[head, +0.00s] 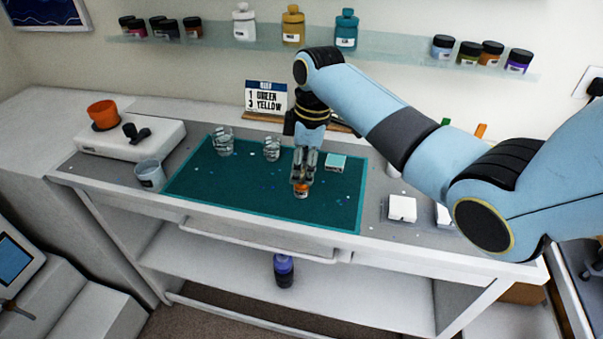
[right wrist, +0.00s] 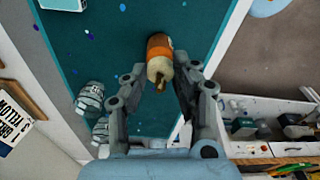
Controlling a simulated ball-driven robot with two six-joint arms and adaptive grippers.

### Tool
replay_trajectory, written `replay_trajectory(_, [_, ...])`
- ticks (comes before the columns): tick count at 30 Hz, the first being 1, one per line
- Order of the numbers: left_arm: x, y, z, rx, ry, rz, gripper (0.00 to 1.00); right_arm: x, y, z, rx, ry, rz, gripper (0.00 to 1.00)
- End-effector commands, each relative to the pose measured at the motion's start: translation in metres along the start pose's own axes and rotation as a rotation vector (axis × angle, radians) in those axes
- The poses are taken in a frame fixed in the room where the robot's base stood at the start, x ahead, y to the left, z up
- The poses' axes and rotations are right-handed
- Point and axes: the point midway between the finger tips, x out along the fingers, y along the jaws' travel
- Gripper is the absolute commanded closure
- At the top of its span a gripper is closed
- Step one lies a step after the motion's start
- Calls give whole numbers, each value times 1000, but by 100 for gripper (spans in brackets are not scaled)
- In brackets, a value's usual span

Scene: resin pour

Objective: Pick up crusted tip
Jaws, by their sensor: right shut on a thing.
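My right gripper (head: 302,172) points down over the green mat (head: 260,193) and is shut on a small bottle (head: 301,191) with an orange band. In the right wrist view, the fingers of my right gripper (right wrist: 159,76) stand on both sides of the bottle (right wrist: 159,45). Its cream shoulder and narrow brownish tip (right wrist: 160,80) face the wrist camera. I cannot tell whether the bottle touches the mat or hangs just above it. My left gripper is not in view.
Clear cups (head: 222,140) (head: 271,148) and a pale teal box (head: 335,162) stand on the mat near the gripper. A grey cup (head: 150,175) is at its left. A card (head: 266,97) reads 1 GREEN, 3 YELLOW. An orange pot (head: 103,113) sits at the left. The front mat is mostly clear.

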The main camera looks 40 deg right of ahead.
Motion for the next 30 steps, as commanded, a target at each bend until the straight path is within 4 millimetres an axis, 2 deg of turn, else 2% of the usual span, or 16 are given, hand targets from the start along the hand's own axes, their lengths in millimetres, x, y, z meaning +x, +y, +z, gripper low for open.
replay_trajectory(10, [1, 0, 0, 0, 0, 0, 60, -7, 1, -1, 0, 1, 2, 83])
replay_trajectory(14, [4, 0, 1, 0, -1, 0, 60, -23, 1, -4, -2, 3, 4, 83])
replay_trajectory(17, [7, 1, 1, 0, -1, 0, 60, -44, 1, -6, -1, 3, 5, 83])
replay_trajectory(24, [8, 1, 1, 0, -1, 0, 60, -79, -39, 34, -2, -2, 5, 83])
replay_trajectory(30, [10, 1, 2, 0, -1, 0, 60, -105, -66, 58, -3, -2, 3, 83])
